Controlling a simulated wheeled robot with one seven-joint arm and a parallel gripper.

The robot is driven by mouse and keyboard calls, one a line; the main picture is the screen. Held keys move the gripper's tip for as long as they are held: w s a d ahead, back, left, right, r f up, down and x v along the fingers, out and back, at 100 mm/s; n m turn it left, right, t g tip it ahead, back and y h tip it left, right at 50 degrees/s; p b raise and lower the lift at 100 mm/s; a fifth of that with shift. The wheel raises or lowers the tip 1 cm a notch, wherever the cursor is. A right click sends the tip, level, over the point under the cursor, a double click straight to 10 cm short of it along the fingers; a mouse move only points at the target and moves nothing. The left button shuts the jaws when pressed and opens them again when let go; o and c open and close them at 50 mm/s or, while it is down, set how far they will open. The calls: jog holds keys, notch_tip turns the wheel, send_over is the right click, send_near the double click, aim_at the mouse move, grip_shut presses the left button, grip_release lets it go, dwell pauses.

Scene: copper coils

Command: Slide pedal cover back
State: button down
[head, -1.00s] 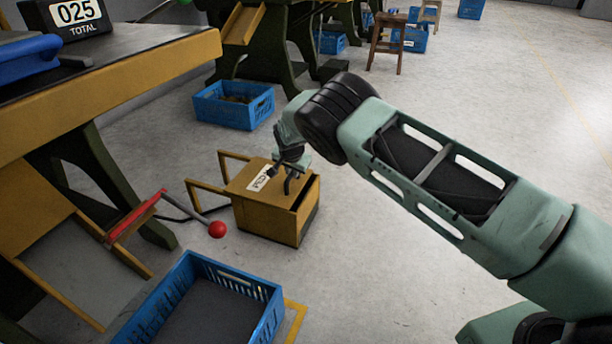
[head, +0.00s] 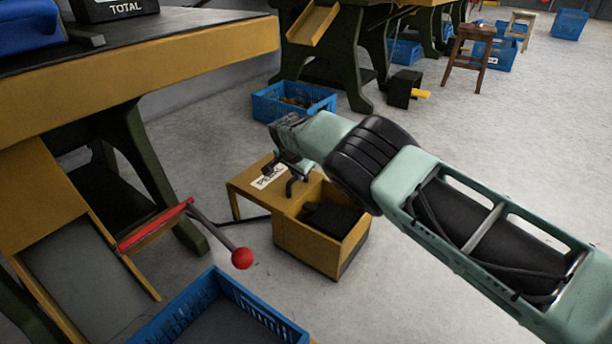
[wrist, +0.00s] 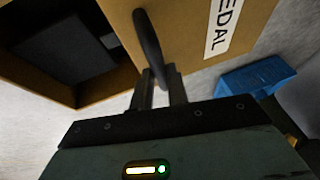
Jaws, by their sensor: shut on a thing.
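The pedal cover (head: 243,184) is a flat yellow lid with a white label reading PEDAL. It sticks out past the left side of the yellow pedal box (head: 308,244), leaving the right part of the box top open. A black pedal (head: 333,219) shows inside the opening. The cover and its label also show at the top of the wrist view (wrist: 195,35). My gripper (head: 291,172) is over the cover, shut on its black handle (wrist: 147,45); in the wrist view both fingers meet the handle's near end.
A red lever with a round knob (head: 242,258) stands left of the box. A blue crate (head: 262,303) is in front, another blue crate (head: 268,106) behind. The workbench (head: 150,72) fills the left. Open floor (head: 440,165) lies to the right.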

dwell(0.3)
jog(key=c, duration=1.4)
grip_release()
jog(key=shift+o, duration=0.2)
jog(key=d+p+v, duration=0.1)
jog(key=p+v, duration=0.6)
jog(key=v, duration=0.5)
jog(key=shift+a+p, duration=0.3)
jog(key=shift+a, duration=0.15)
jog(key=shift+w, duration=0.1)
